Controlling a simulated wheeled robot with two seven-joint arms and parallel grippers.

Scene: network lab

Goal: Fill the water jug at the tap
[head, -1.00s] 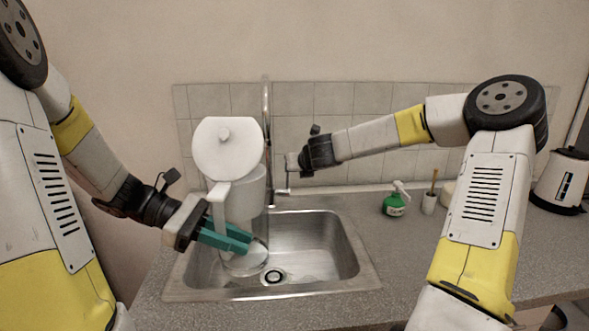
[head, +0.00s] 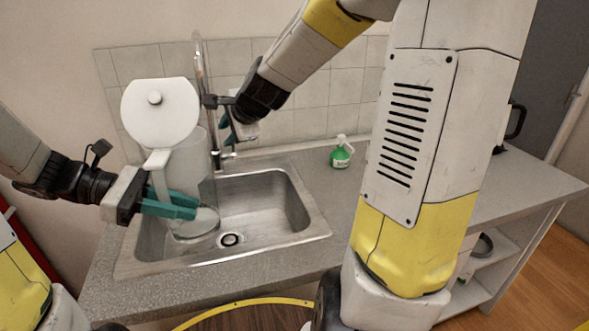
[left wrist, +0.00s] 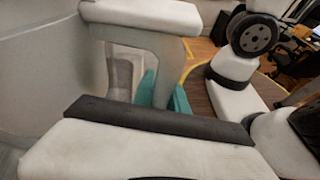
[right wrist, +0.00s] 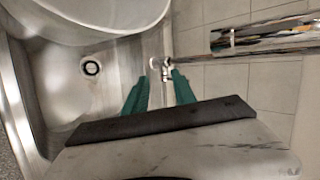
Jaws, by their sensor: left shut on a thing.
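The water jug (head: 187,165), clear-bodied with a round white lid (head: 160,112), is upright over the left part of the sink (head: 262,205). My left gripper (head: 172,205) is shut on its white handle (head: 157,168); the handle also shows in the left wrist view (left wrist: 150,60). I cannot tell whether the jug holds water. The tall chrome tap (head: 199,60) rises behind the jug, partly hidden by it and my right gripper. My right gripper (head: 228,133) is open beside the tap. In the right wrist view, the tap's small lever (right wrist: 163,67) shows ahead between its teal fingers (right wrist: 158,92).
A tiled wall (head: 318,100) closes off the back. The sink's right part around the drain (head: 231,239) is empty.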

